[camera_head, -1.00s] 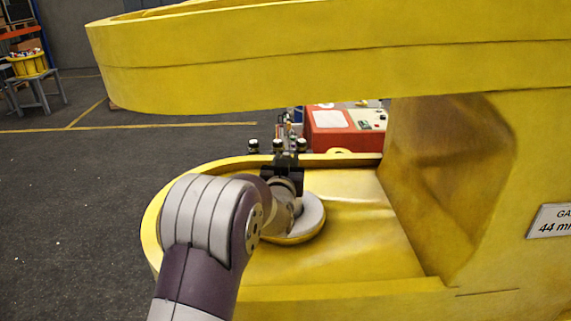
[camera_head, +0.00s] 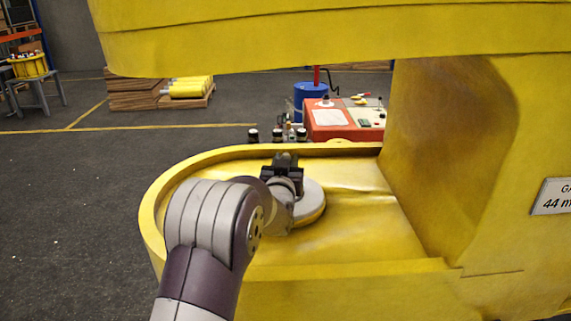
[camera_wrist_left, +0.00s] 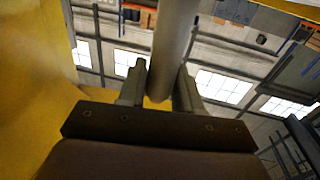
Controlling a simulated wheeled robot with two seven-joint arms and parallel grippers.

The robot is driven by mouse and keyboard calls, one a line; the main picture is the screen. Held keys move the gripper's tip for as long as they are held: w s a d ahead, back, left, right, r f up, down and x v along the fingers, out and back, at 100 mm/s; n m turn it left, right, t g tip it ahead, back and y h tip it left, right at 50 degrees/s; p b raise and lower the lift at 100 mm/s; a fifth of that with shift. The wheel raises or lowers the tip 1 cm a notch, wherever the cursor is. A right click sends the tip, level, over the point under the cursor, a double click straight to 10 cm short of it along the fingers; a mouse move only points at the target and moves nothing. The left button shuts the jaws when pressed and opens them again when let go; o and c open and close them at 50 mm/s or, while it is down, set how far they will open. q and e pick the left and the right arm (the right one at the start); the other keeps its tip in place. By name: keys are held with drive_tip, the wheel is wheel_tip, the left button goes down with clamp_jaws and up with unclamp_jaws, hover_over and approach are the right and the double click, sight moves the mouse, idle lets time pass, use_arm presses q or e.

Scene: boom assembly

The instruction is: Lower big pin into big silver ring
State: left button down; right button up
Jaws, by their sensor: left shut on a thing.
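My left gripper (camera_head: 283,165) is over the lower ledge of the yellow structure in the head view, its fingers dark and small. In the left wrist view the gripper (camera_wrist_left: 160,88) is shut on a smooth grey cylindrical shaft, the big pin (camera_wrist_left: 175,45), between its two fingers. A round silver-grey piece with a pale rim (camera_head: 314,202) shows just right of my wrist, partly hidden by it. It looks like the big silver ring, but I cannot tell for sure. The pin's end and any contact with the ring are hidden. My right gripper is not in view.
The yellow structure has a lower ledge (camera_head: 365,240), a thick upper arm (camera_head: 300,35) overhead and a wall (camera_head: 450,150) at right. My left arm reaches between ledge and upper arm. A red box (camera_head: 342,118) and blue barrel (camera_head: 312,95) stand behind.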

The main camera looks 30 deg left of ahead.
use_arm(q)
drive_tip(key=shift+f, duration=0.45)
drive_tip(key=c, duration=0.7)
unclamp_jaws()
drive_tip(key=shift+f, duration=0.1)
drive_tip(key=shift+w, duration=0.15)
drive_tip(key=shift+f, duration=0.2)
drive_tip(key=shift+s+d+b, duration=0.15)
drive_tip(key=shift+s+b, duration=0.25)
drive_tip(key=b+v, duration=0.2)
drive_tip(key=v, duration=0.4)
drive_tip(key=shift+s, duration=0.2)
drive_tip(key=shift+s+d+r, duration=0.15)
drive_tip(key=shift+s, duration=0.1)
drive_tip(key=shift+w, duration=0.1)
drive_tip(key=shift+w, duration=0.1)
